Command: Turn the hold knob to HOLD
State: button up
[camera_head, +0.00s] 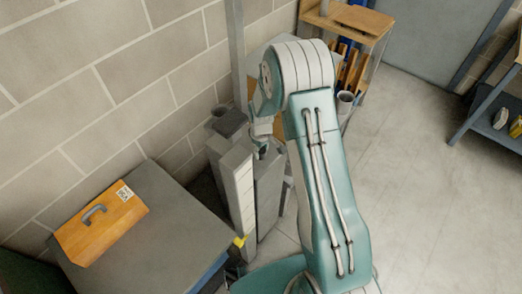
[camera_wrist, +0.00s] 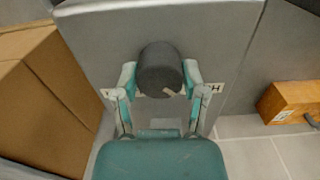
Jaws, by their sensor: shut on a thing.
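The hold knob (camera_wrist: 160,66) is a dark grey round cylinder on a grey panel (camera_wrist: 215,35) in the wrist view. My gripper (camera_wrist: 160,74) has its two teal and pale fingers on either side of the knob, shut on it. A small light mark shows at the knob's lower edge, slightly right of centre. In the head view my gripper (camera_head: 262,146) is small beside the grey equipment, and the knob cannot be made out.
A brown cardboard box (camera_wrist: 50,95) stands left in the wrist view. An orange case (camera_head: 100,225) with a grey handle lies on a grey surface (camera_head: 165,220). A wooden shelf unit (camera_head: 350,25) stands at the back. The floor at right is clear up to a blue-grey rack (camera_head: 490,130).

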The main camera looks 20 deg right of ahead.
dwell(0.4)
jog(key=o, duration=1.1)
jog(key=shift+w, duration=0.1)
jog(key=shift+o, duration=0.2)
notch_tip(320, 180, up, 12)
jog(key=shift+a, duration=0.1)
